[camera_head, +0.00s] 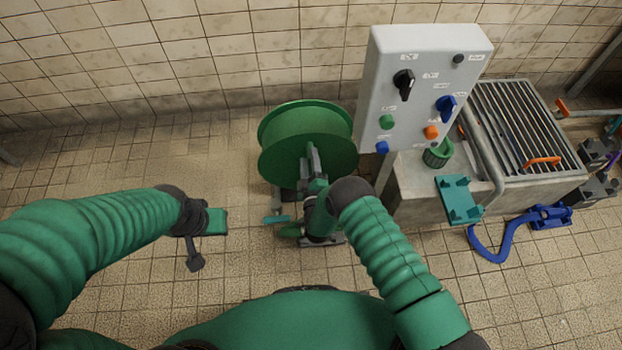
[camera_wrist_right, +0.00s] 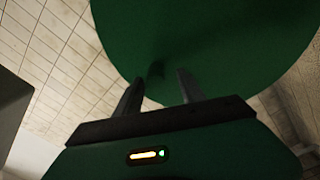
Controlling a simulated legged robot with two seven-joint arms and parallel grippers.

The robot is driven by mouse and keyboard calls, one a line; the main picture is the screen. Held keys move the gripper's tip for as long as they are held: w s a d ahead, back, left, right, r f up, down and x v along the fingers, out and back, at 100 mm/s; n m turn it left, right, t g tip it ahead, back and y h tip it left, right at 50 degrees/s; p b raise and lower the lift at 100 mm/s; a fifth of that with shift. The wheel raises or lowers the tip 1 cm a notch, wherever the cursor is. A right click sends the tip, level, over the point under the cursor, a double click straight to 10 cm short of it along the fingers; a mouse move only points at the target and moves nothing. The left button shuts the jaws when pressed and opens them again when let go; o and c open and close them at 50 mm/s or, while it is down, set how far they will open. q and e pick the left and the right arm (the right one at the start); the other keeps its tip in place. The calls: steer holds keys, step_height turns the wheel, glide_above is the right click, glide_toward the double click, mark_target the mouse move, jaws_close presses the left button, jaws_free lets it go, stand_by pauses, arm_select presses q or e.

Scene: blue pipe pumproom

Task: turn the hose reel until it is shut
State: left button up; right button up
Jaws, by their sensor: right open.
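The hose reel (camera_head: 300,125) is a green drum with round side discs, standing on the tiled floor in the middle of the head view. My right gripper (camera_head: 312,165) is in front of the reel's near disc, partly hidden by my own arm. In the right wrist view the two dark fingers of this gripper (camera_wrist_right: 160,88) are apart, with nothing seen between them but the green reel disc (camera_wrist_right: 205,35). I cannot tell whether they touch it. The reel's handle cannot be made out. My left gripper (camera_head: 194,250) is over bare floor left of the reel; its finger opening is unclear.
A grey control box (camera_head: 425,85) with knobs and buttons stands right of the reel. Behind it is a concrete block with a metal grate (camera_head: 525,125). A teal bracket (camera_head: 458,200) and a blue hose (camera_head: 490,255) are at the right. The floor at left is clear.

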steer(key=s+p, duration=0.4)
steer(key=s, duration=1)
steer(key=shift+s, duration=0.15)
steer(key=shift+d, duration=0.1)
